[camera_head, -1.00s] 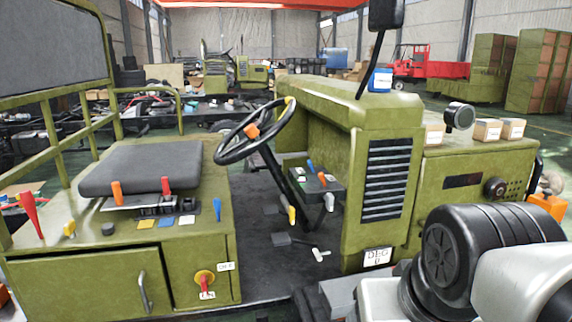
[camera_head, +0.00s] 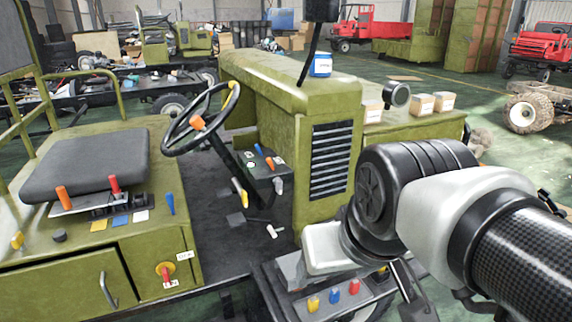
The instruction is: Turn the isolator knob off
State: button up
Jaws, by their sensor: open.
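The isolator knob (camera_head: 166,272) is a red rotary handle on a round yellow plate. It sits on the front face of the olive-green seat box (camera_head: 50,290), at lower left. A small white label (camera_head: 184,256) is at its upper right. The red handle points roughly downward, with a white tag near its lower end. My arm (camera_head: 440,215) comes in from the right, well apart from the knob. I cannot make out my gripper; it seems hidden behind or below the arm. Nothing touches the knob.
A steering wheel (camera_head: 200,120) and lever console (camera_head: 265,175) stand behind the open floor well. A dark panel with yellow, blue and red levers (camera_head: 335,297) lies below my arm. A door handle (camera_head: 108,290) juts out left of the knob. The green hood (camera_head: 300,90) rises beyond.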

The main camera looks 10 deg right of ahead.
aim_at(164, 270)
jog(key=u, duration=1.05)
jog(key=k+j+z, duration=0.1)
jog(key=i+j+z, duration=0.15)
jog(key=j, duration=0.15)
jog(key=i+j+z, duration=0.2)
jog(key=j, duration=0.15)
jog(key=i+j+z, duration=0.15)
jog(key=j, duration=0.15)
